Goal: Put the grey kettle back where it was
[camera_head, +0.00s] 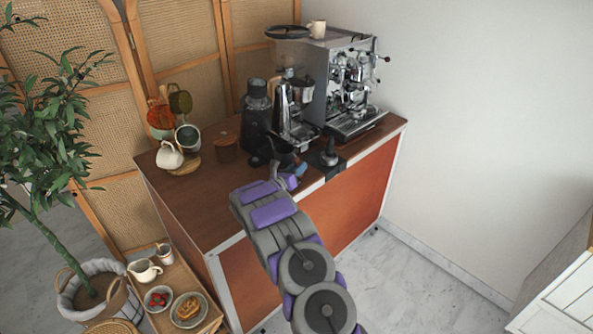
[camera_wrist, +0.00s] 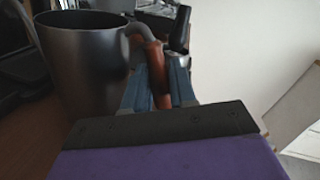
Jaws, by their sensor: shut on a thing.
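The grey kettle (camera_wrist: 85,65) is a dark, open-topped metal vessel, large on the left of the wrist view. Its curved handle with a reddish-brown grip (camera_wrist: 158,75) sits between the blue fingers of my gripper (camera_wrist: 160,88), which is shut on it. In the head view the kettle (camera_head: 272,150) is small and dark, upright near the counter's front edge, just beyond my gripper (camera_head: 291,177). My arm hides part of it there. I cannot tell whether its base touches the counter.
The brown counter (camera_head: 200,205) holds a grinder (camera_head: 256,108), an espresso machine (camera_head: 350,90) and a tamper (camera_head: 329,152) on a black mat, close right of the kettle. Mugs (camera_head: 169,156) stand at the left. The counter's front left top is bare.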

